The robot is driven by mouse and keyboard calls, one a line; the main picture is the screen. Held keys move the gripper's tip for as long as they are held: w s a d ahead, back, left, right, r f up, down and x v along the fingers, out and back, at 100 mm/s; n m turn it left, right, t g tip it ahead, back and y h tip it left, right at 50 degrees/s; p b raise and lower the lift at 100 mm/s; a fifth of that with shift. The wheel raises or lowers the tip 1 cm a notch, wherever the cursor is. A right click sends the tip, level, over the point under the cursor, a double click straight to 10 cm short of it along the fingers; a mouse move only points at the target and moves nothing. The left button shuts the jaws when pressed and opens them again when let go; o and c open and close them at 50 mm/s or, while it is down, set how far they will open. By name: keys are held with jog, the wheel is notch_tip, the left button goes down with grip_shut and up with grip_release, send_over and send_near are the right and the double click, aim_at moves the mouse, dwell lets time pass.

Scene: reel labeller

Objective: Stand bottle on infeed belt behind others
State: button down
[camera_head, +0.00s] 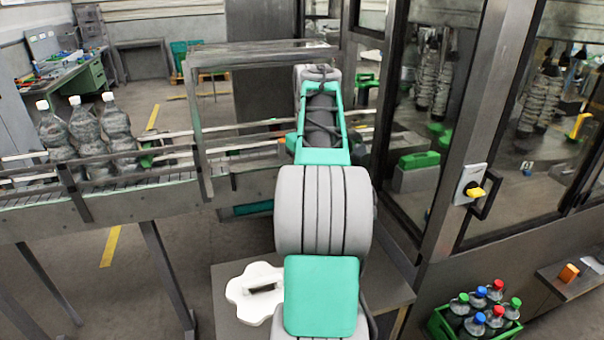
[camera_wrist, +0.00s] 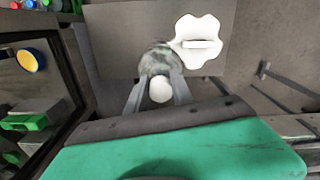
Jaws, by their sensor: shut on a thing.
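My gripper (camera_wrist: 158,92) is shut around the neck of a clear bottle (camera_wrist: 153,60) with a white cap (camera_wrist: 160,90) in the wrist view. The bottle is seen from above, cap toward the camera, over or on a grey side table (camera_wrist: 112,38); I cannot tell if its base touches. In the head view my arm hides the gripper and this bottle. The infeed belt (camera_head: 120,185) runs across the left in the head view. Three similar white-capped bottles (camera_head: 48,130), (camera_head: 84,130), (camera_head: 117,130) stand upright in a row on it, between rails.
A grey metal frame (camera_head: 197,120) arches over the belt. A glazed machine enclosure (camera_head: 445,150) stands right. A green crate of bottles (camera_head: 440,322) sits lower right.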

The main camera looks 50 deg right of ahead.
jog(key=s+f+b, duration=0.4)
jog(key=f+b, duration=0.3)
jog(key=f, duration=0.1)
jog(key=shift+s+d+b, duration=0.2)
jog(key=shift+d+b, duration=0.1)
jog(key=shift+d, duration=0.15)
jog(key=shift+f, duration=0.1)
jog(key=shift+f, duration=0.15)
jog(key=c, duration=1.1)
grip_release()
jog(key=shift+f, duration=0.15)
